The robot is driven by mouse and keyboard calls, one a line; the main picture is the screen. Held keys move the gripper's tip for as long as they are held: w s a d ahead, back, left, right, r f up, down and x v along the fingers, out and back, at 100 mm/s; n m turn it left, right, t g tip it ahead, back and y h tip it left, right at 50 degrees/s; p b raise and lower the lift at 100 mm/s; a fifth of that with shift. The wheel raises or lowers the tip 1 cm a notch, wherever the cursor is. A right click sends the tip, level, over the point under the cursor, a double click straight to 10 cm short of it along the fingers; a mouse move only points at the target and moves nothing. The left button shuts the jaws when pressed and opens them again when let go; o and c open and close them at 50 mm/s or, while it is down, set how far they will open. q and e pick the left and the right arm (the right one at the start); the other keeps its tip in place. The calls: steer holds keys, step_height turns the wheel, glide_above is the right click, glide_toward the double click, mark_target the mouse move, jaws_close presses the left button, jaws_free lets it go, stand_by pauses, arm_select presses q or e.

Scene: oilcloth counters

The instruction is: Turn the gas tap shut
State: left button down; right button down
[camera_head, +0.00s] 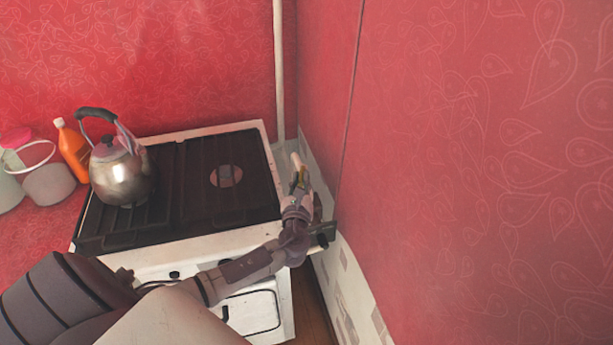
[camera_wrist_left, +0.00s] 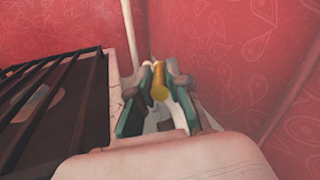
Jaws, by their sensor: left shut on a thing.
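The gas tap shows as a small yellow piece (camera_wrist_left: 160,86) between the fingers in the left wrist view, in the gap between the stove and the right wall. My left gripper (camera_wrist_left: 160,95) is shut on this yellow piece. In the head view the left gripper (camera_head: 300,184) reaches past the stove's right side, with its fingers at the tap. The fingers hide much of the tap in the head view, and I cannot tell how far it is turned. My right gripper is in neither view.
A white gas stove (camera_head: 212,240) with a black grate (camera_head: 205,210) stands left of the gripper. A metal kettle (camera_head: 120,178) sits on its left side. A white pipe (camera_head: 278,70) runs up the corner. The red right wall (camera_head: 470,180) is close beside the gripper.

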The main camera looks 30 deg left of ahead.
arm_select(q)
steer(key=shift+s+a+h, duration=0.1)
steer(key=shift+a+h, duration=0.05)
steer(key=shift+h, duration=0.15)
steer(key=c, duration=1.1)
jaws_free()
steer(key=shift+c, duration=0.2)
steer(key=v, duration=1.2)
steer(key=shift+f, duration=0.2)
steer(key=shift+a, duration=0.1)
